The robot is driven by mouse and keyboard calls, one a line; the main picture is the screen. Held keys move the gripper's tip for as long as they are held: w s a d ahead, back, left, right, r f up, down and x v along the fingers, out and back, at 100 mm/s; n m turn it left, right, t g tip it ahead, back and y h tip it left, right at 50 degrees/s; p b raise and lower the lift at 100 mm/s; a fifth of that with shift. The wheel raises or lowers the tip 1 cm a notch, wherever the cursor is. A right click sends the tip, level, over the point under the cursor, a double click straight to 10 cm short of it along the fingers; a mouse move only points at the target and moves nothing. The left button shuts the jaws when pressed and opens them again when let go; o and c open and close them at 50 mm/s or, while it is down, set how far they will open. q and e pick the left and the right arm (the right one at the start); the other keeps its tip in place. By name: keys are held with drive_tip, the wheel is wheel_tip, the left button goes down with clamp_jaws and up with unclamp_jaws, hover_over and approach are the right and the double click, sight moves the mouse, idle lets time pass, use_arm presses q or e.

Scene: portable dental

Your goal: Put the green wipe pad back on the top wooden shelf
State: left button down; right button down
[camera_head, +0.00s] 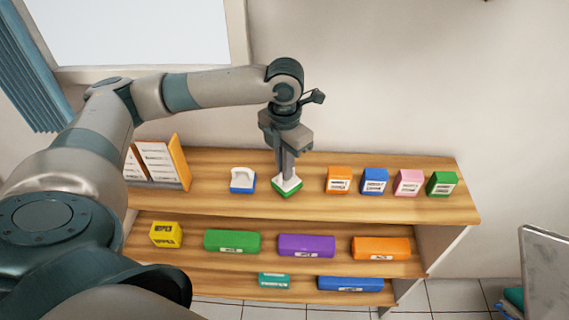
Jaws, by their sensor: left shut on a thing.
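The green wipe pad (287,188), green at the bottom with a white top, is at the top wooden shelf (225,207), between a blue-and-white pad and an orange box. My left gripper (288,176) points down over it and is shut on its white top. The pad looks level and at shelf height; I cannot tell whether it touches the wood. The fingers hide part of its top. My right gripper is not in view.
The blue-and-white pad (242,181) stands close on the left. The orange box (338,180), blue box (374,181), pink box (408,183) and green box (441,184) stand to the right. A binder (160,163) stands at the left end. Lower shelves hold several coloured packs.

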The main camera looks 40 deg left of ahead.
use_arm(q)
drive_tip(key=shift+f, duration=0.15)
drive_tip(key=c, duration=2.3)
unclamp_jaws()
drive_tip(key=o, duration=0.4)
drive_tip(key=shift+o, duration=0.2)
drive_tip(key=shift+r+b, duration=0.4)
drive_tip(key=shift+r, duration=0.35)
wheel_tip(320, 180, up, 11)
drive_tip(key=b, duration=0.2)
drive_tip(key=shift+f+b, duration=0.15)
drive_tip(key=shift+b, duration=0.25)
